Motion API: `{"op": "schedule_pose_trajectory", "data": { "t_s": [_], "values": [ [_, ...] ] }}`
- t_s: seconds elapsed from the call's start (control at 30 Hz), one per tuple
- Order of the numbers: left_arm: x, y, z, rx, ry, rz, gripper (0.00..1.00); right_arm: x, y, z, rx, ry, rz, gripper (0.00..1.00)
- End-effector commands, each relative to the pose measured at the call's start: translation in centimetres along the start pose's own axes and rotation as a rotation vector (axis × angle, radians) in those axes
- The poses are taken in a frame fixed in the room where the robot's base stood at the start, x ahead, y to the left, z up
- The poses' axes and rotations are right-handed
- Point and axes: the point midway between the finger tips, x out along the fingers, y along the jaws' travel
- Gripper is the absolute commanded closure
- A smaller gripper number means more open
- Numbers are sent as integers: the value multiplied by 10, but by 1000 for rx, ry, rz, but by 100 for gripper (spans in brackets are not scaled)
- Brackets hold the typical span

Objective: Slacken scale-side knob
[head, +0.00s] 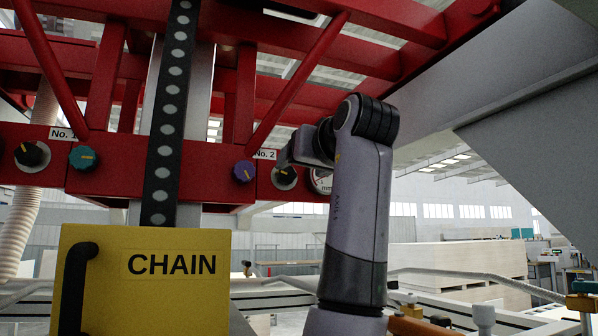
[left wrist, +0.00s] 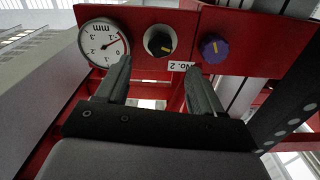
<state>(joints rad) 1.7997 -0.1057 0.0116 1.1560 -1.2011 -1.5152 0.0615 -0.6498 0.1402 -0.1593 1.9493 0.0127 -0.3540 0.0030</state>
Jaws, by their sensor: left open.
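A black knob (head: 287,178) with a yellow mark sits on a pale round plate on the red beam, right beside the dial scale (head: 321,181) marked mm. In the head view my left gripper (head: 284,160) is in front of the beam at this knob and partly covers it. In the left wrist view, turned upside down, the black knob (left wrist: 158,41) lies beyond and between the two open fingers (left wrist: 157,66), apart from them as far as I can tell. The dial (left wrist: 103,43) is left of it, a purple knob (left wrist: 214,47) right. My right gripper is not in view.
The purple knob (head: 243,171) is close left of the black one, near the No. 2 label (head: 265,155). A teal knob (head: 82,157) and another black knob (head: 32,155) are farther left. A yellow CHAIN box (head: 175,290) stands in front at the lower left.

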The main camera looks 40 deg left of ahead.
Motion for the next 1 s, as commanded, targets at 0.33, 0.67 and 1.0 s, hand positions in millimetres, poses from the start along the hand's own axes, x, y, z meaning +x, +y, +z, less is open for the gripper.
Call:
{"op": "schedule_pose_trajectory", "data": {
  "t_s": [0.33, 0.67, 1.0],
  "values": [
    [0, 0, 0, -1, -1, 0, 33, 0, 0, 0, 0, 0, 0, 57],
    [26, 0, -1, 1, -2, -2, 33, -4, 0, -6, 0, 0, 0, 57],
    [72, 0, -1, 1, -1, -1, 33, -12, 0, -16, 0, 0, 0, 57]
  ]
}}
